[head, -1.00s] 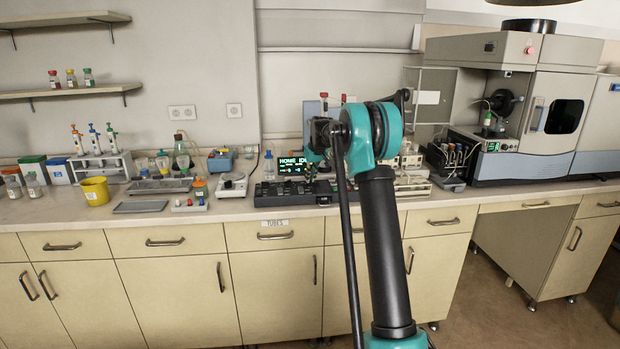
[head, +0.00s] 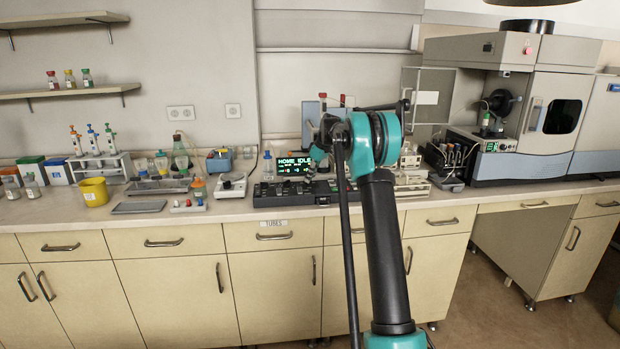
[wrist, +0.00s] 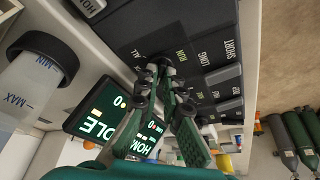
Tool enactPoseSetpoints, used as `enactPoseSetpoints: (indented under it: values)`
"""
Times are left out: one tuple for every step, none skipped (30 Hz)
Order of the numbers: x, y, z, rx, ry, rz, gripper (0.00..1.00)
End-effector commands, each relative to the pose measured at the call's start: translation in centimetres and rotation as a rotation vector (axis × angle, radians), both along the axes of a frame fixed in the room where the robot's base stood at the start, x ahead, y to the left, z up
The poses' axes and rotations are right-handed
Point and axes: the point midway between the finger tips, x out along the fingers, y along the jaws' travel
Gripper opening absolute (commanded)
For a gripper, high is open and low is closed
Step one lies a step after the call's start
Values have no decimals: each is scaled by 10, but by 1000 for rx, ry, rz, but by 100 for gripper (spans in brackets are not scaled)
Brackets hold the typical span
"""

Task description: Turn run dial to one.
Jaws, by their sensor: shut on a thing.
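The run dial (wrist: 157,62) is a small dark knob by the "RUN" and "ALL" labels on a dark control panel (wrist: 190,25) in the wrist view. My gripper (wrist: 155,76) is shut on it, and the fingers cover most of it, so its pointer setting cannot be read. In the head view the same screen (head: 295,166) reads "HOME IDLE". My arm hides the gripper and the dial there.
Labels "LONG" and "SHORT" mark dark keys (wrist: 222,75) close by the fingers. A clear container with a dark rim (wrist: 40,50) stands near the screen. On the bench, a hotplate (head: 232,185) stands left of the panel and a grey spectrometer (head: 520,100) at the right.

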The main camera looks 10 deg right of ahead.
Motion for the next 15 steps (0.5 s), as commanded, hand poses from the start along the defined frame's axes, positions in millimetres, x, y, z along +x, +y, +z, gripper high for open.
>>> enactPoseSetpoints:
  values:
    - [0,0,0,0,0,1,0]
    - [0,0,0,0,-1,2,0]
    - [0,0,0,0,0,2,0]
    - [0,0,0,0,0,2,0]
    - [0,0,0,0,0,2,0]
    - [0,0,0,0,-1,2,0]
    - [0,0,0,0,-1,2,0]
    - [0,0,0,0,-1,2,0]
    - [0,0,0,0,-1,2,0]
    - [0,0,0,0,-1,2,0]
    - [0,0,0,0,-1,2,8]
    - [0,0,0,0,0,1,13]
    - [0,0,0,0,0,1,17]
    - [0,0,0,0,0,1,20]
    - [0,0,0,0,0,1,25]
